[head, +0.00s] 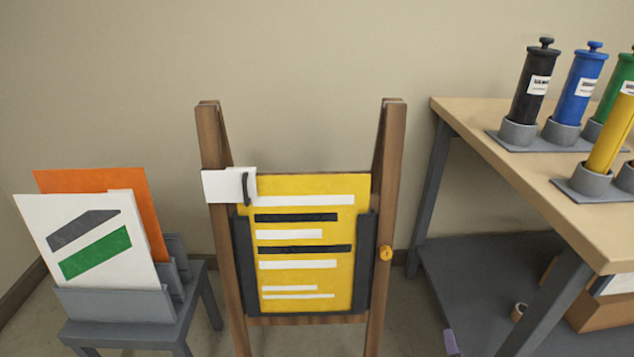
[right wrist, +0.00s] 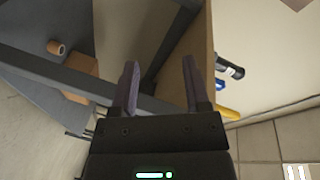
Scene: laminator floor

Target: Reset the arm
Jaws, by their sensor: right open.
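My right gripper (right wrist: 160,75) is open in the right wrist view, its two purple-grey fingers apart with nothing between them. In the head view only a small purple tip of it (head: 452,342) shows at the bottom edge, in front of the table's lower shelf. The table (head: 530,185) is wooden-topped with grey legs, and one leg and its edge lie beyond the fingers in the wrist view. My left gripper is in neither view.
A wooden easel (head: 388,190) holds a yellow board (head: 300,240) in a dark frame. A grey rack (head: 110,305) with white and orange sheets stands left. Capped tubes (head: 575,90) stand in holders on the table. A tape roll (head: 519,312) and brown box (head: 600,305) sit below.

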